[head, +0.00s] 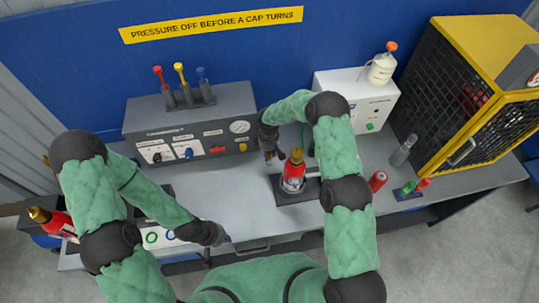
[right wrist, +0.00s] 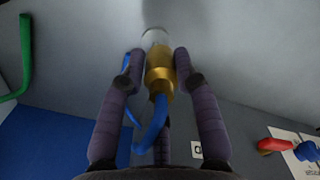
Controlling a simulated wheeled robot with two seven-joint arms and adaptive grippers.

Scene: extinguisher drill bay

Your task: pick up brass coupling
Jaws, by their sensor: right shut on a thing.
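The brass coupling (right wrist: 160,68) shows in the right wrist view, with a blue hose (right wrist: 154,128) joined to its near end and a pale, clear-looking part (right wrist: 154,38) at its far end. My right gripper (right wrist: 159,66) is shut on the coupling, with purple-grey fingers on both sides of it. In the head view my right gripper (head: 273,154) is over the bench between the grey panel box and the red extinguisher; I cannot make out the coupling there. My left gripper (head: 221,240) is low at the bench's front edge, too small to tell its opening.
A red extinguisher (head: 293,172) with a brass top stands in a dark holder just right of my right gripper. The grey panel box (head: 190,122) and white box (head: 357,98) stand at the back. A yellow-black cage (head: 478,95) is at right. The bench middle is clear.

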